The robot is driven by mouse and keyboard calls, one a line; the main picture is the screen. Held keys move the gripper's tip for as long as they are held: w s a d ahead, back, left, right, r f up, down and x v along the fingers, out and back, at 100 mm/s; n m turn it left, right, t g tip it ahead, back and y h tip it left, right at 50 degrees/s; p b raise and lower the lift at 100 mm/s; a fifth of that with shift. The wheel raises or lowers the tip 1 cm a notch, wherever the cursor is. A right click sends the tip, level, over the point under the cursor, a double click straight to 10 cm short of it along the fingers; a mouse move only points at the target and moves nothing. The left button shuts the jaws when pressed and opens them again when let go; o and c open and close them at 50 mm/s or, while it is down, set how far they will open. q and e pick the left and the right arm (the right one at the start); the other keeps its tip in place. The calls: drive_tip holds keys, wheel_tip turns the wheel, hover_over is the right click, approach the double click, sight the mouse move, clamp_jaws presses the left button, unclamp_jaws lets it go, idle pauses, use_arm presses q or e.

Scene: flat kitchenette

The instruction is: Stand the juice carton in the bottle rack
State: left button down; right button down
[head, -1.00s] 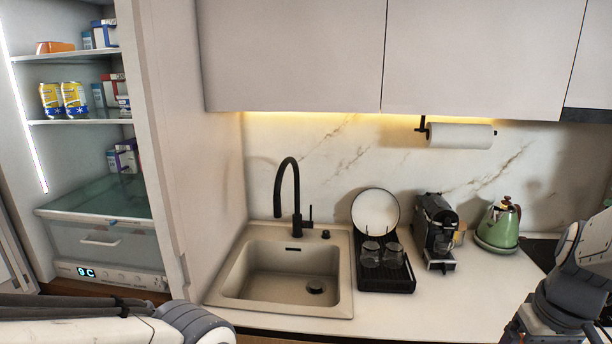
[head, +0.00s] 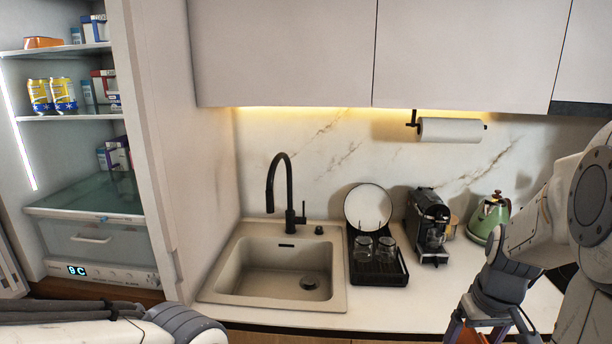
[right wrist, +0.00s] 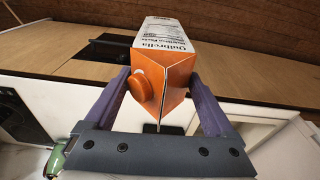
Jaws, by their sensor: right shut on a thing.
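The juice carton (right wrist: 158,78) is orange with a round orange cap and a white printed side panel, seen in the right wrist view. My right gripper (right wrist: 155,88) is shut on it, with one purple finger on each side. The carton's gabled top and cap face the wrist camera; its far end is hidden. In the head view my right gripper (head: 478,332) is at the bottom right, cut by the frame edge, in front of the counter. My left arm crosses the lower left, but its gripper is out of frame. I cannot identify a bottle rack.
The open fridge (head: 90,255) with stocked shelves stands at the left. A sink (head: 225,285), a black dish rack (head: 385,278) with glasses and a plate, a coffee machine (head: 430,225) and a green kettle (head: 490,218) line the counter (head: 440,295). Counter front is clear between sink and right arm.

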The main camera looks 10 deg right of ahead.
drive_tip(key=w+a+f+n+b, duration=0.1)
drive_tip(key=w+a+f+b, duration=0.1)
drive_tip(key=w+a+f, duration=0.55)
drive_tip(key=w+a+f+n+b, duration=0.15)
drive_tip(key=w+a+f, duration=0.25)
drive_tip(key=a+f, duration=0.65)
drive_tip(key=s+f, duration=0.4)
drive_tip(key=f, duration=0.1)
drive_tip(key=shift+d, duration=0.4)
drive_tip(key=shift+s+m, duration=0.15)
drive_tip(key=shift+m, duration=0.1)
